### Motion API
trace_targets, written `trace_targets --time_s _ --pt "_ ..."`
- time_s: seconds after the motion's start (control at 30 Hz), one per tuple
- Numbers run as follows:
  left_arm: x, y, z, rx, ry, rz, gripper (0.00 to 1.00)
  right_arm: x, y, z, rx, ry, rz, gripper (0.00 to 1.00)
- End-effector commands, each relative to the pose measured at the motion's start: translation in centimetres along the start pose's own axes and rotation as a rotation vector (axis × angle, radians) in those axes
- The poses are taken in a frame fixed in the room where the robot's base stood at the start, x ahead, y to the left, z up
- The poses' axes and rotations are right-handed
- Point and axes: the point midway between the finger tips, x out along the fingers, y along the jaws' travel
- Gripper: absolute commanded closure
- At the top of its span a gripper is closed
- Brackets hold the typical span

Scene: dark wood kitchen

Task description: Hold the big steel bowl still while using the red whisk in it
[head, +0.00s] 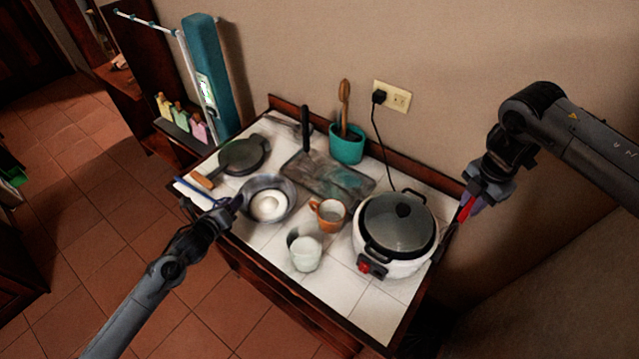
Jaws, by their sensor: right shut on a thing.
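The big steel bowl (287,190) stands on the left part of the white tiled counter, with something pale and rounded inside. My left gripper (232,205) is at the bowl's left rim. The picture is too small to tell whether its fingers are open or closed on the rim. My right gripper (472,198) is beyond the counter's right end, next to the rice cooker, shut on the red whisk (465,209). Only a short red part of the whisk shows; its wire end cannot be made out. The whisk is well apart from the bowl.
A lidded rice cooker (398,225) stands between the bowl and my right gripper. An orange mug (328,214) and a white cup (305,254) stand right of the bowl. A black pan (243,154), dark tray (330,176) and teal pot (347,146) are behind.

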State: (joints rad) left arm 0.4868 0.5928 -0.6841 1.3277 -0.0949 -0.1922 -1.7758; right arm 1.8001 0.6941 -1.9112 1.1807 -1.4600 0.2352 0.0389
Motion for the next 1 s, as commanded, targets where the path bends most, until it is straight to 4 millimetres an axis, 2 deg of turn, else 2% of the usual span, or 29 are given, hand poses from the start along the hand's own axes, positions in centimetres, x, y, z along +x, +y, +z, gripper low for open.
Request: trace_targets --time_s 0.1,0.33,0.8,0.87,1.0 --pt "1.8 -0.1 0.0 -0.002 -0.001 -0.002 0.64 0.3 0.0 0.0 0.0 0.0 0.0 1.0" --pt "3.9 0.0 0.0 -0.001 -0.001 -0.001 0.64 0.7 0.0 0.0 0.0 0.0 0.0 1.0" --pt "4.5 0.0 0.0 0.001 0.0 0.0 0.64 0.8 0.0 0.0 0.0 0.0 0.0 1.0" --pt "4.5 0.0 0.0 0.001 0.0 0.0 0.72 0.8 0.0 0.0 0.0 0.0 0.0 1.0" --pt "4.5 0.0 0.0 0.0 0.0 0.0 0.94 0.8 0.0 0.0 0.0 0.0 0.0 1.0"
